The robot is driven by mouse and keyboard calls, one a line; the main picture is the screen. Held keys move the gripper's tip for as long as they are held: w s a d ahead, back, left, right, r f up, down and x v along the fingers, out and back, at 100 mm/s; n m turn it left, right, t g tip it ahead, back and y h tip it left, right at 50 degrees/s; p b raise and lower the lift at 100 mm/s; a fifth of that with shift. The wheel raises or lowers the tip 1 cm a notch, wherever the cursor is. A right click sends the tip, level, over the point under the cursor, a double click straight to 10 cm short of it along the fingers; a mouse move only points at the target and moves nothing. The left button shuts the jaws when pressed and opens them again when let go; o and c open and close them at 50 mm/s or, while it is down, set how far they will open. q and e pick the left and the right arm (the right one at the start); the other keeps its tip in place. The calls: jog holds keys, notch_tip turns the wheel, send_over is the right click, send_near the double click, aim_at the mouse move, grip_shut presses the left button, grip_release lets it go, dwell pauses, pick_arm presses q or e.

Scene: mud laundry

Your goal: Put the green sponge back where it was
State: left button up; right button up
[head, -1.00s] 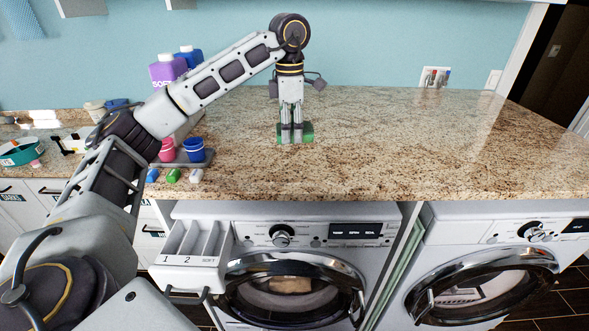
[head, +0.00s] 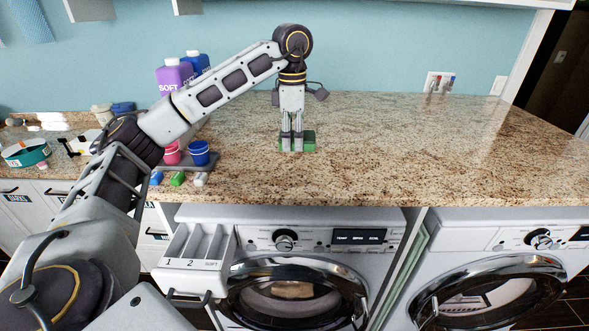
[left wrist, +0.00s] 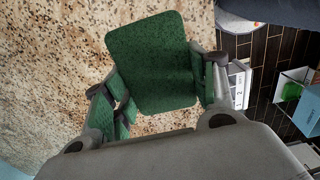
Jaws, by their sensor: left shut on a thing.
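The green sponge (head: 309,142) is at the counter surface, partly hidden behind my left gripper's fingers in the head view. My left gripper (head: 292,147) points straight down over the granite counter (head: 420,150) and is shut on the sponge. In the left wrist view the sponge (left wrist: 152,62) is a dark green rounded rectangle between the two fingers (left wrist: 160,95). I cannot tell whether the sponge touches the counter or is slightly above it. My right gripper is not in view.
A grey tray with a pink cup (head: 171,153) and a blue cup (head: 199,152) stands left of the sponge. Purple (head: 174,75) and blue bottles stand behind my left arm. An open detergent drawer (head: 192,248) juts below the counter. The counter right of the sponge is clear.

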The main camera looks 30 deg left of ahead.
pick_arm(q)
send_over(293, 174)
notch_tip(293, 174, down, 4)
jog(key=shift+f, duration=0.1)
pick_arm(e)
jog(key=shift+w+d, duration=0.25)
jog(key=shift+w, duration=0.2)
pick_arm(q)
jog(key=shift+d, duration=0.1)
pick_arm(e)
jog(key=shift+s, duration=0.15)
pick_arm(q)
jog(key=shift+f, duration=0.45)
notch_tip(293, 174, down, 3)
jog(key=shift+f, duration=0.5)
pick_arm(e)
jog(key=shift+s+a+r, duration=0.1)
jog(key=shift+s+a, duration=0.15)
pick_arm(q)
jog(key=shift+f, duration=0.2)
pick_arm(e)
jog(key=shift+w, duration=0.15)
